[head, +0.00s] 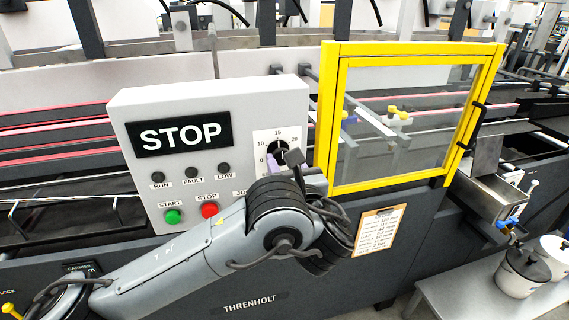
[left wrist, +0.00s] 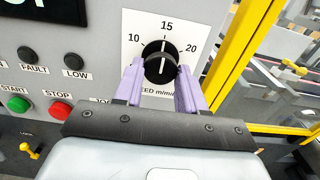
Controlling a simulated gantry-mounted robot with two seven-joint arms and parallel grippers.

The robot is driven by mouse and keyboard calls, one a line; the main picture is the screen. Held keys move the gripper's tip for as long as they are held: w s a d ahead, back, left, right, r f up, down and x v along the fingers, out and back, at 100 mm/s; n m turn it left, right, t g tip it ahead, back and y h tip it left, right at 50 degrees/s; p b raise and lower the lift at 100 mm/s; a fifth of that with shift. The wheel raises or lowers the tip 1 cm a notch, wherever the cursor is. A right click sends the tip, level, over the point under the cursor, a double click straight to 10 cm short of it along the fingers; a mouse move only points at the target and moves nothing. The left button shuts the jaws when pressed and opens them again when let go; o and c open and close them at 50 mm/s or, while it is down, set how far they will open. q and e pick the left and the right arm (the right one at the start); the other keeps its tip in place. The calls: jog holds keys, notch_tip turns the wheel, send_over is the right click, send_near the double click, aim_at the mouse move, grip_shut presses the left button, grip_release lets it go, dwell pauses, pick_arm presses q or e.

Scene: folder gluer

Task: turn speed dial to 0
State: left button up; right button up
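The speed dial (head: 278,149) is a round black knob on a white scale plate on the grey control panel. In the left wrist view the dial (left wrist: 159,58) has its white line pointing up, near 15; 10 and 20 show on either side. The 0 mark shows in the head view at the plate's lower left. My left gripper (left wrist: 160,72) is open, its two purple fingers at the left and right of the dial, with contact not clear. In the head view the left gripper (head: 277,162) is mostly hidden behind my wrist. My right gripper is not in view.
The panel also has a green START button (head: 172,216), a red STOP button (head: 209,210) and dark lamps. A yellow-framed guard (head: 331,120) stands close at the right of the dial. A clipboard (head: 379,231) hangs below it. White pots (head: 522,273) stand at lower right.

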pick_arm(q)
jog(key=shift+c, duration=0.9)
